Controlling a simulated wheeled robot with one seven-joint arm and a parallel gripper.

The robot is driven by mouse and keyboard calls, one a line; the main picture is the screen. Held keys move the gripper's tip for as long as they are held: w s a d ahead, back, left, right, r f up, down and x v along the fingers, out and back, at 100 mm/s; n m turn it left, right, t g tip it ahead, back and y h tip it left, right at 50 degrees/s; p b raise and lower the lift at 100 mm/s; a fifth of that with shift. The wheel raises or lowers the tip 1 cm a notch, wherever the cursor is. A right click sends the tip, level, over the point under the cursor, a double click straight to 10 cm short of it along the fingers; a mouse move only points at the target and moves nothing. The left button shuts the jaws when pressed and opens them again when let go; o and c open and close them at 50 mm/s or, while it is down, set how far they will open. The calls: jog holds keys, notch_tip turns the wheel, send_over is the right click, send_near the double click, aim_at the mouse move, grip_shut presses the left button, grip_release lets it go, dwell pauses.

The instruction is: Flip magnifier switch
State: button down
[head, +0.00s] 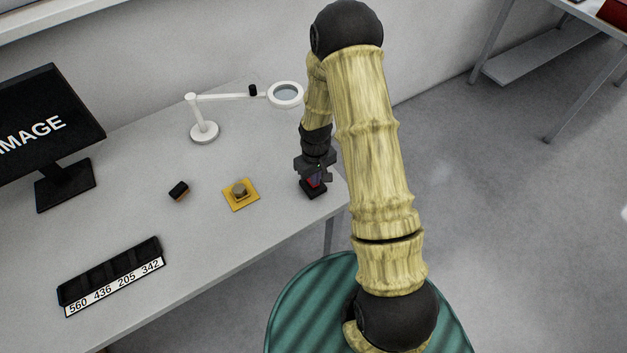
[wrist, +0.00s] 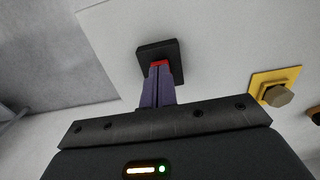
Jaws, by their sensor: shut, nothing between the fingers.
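The magnifier (head: 285,94) is a white ring lens on a white jointed arm, with a round base on the table. A small black box (head: 313,194) stands near the table's right edge. In the wrist view this box (wrist: 172,48) is a dark square with a red part (wrist: 162,63) on it, which looks like a switch. My gripper (head: 315,181) points down over the box. In the wrist view its purple fingers (wrist: 158,72) are shut together with nothing between them. The fingertips are at the red part and hide some of it; I cannot tell whether they touch it.
A yellow plate with a knob (head: 229,203) lies left of the box, and a small black and brown block (head: 179,190) lies farther left. A numbered black tray (head: 112,275) and a monitor (head: 45,115) stand at the left. The table between them is clear.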

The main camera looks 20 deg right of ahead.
jog(key=shift+f+b, duration=0.3)
jog(key=shift+f, duration=0.2)
dwell(0.3)
jog(key=shift+r+p, duration=2.6)
jog(key=shift+r, duration=0.9)
jog(key=s+r+m+t, duration=0.1)
jog(key=s+r, duration=0.6)
jog(key=r, duration=0.3)
jog(key=s+r+m+t, duration=0.1)
jog(key=s+r+m, duration=0.1)
jog(key=s+r, duration=0.5)
notch_tip(320, 180, up, 4)
jog(key=shift+s+r+m+t, duration=0.2)
jog(key=shift+r+m+t, duration=0.05)
jog(key=shift+m+t, duration=0.05)
jog(key=shift+d, duration=0.1)
